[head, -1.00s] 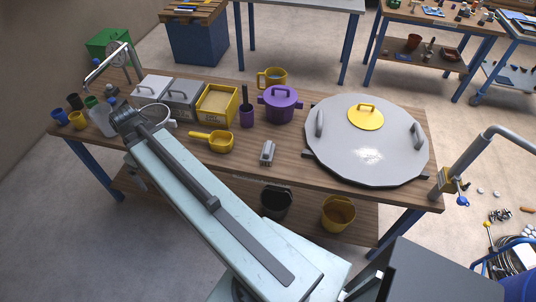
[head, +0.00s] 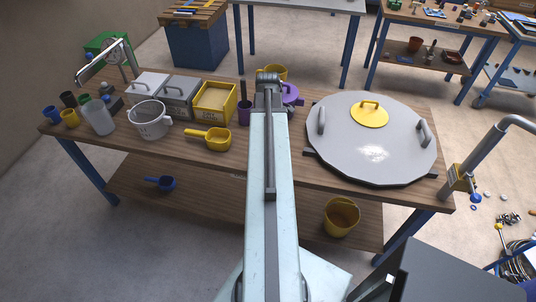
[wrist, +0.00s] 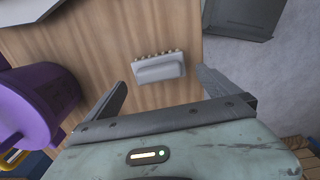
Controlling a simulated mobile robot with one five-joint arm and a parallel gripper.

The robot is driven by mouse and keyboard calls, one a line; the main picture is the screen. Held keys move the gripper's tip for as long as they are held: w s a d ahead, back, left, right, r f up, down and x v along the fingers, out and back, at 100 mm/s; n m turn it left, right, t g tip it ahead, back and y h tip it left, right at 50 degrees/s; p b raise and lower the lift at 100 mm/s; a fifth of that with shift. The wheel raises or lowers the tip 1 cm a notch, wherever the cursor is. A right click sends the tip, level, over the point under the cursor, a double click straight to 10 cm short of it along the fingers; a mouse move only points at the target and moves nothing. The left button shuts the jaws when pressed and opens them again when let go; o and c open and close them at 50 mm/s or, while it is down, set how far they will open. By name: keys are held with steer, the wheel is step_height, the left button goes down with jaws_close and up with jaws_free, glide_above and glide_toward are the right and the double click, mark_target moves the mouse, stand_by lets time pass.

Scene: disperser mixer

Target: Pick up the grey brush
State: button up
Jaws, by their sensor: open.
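The grey brush (wrist: 158,68) lies on the wooden table in the wrist view, a small grey block with a row of bristle tufts along one edge. My gripper (wrist: 161,80) is open, with one finger to each side and the brush beyond the gap between the fingertips. The brush appears apart from both fingers. In the head view my arm covers the place where the brush lies, so it is hidden there.
A purple pot (wrist: 30,105) stands close to the left finger in the wrist view. On the table (head: 305,168) in the head view are a large grey lid (head: 370,145) to the right, and a yellow saucepan (head: 218,139) and white bucket (head: 150,120) to the left.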

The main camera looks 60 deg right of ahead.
steer(key=shift+f, duration=0.15)
steer(key=f+b, duration=0.5)
steer(key=shift+w+d+f, duration=0.1)
steer(key=shift+w+f, duration=0.1)
steer(key=shift+r, duration=0.2)
steer(key=c, duration=1.2)
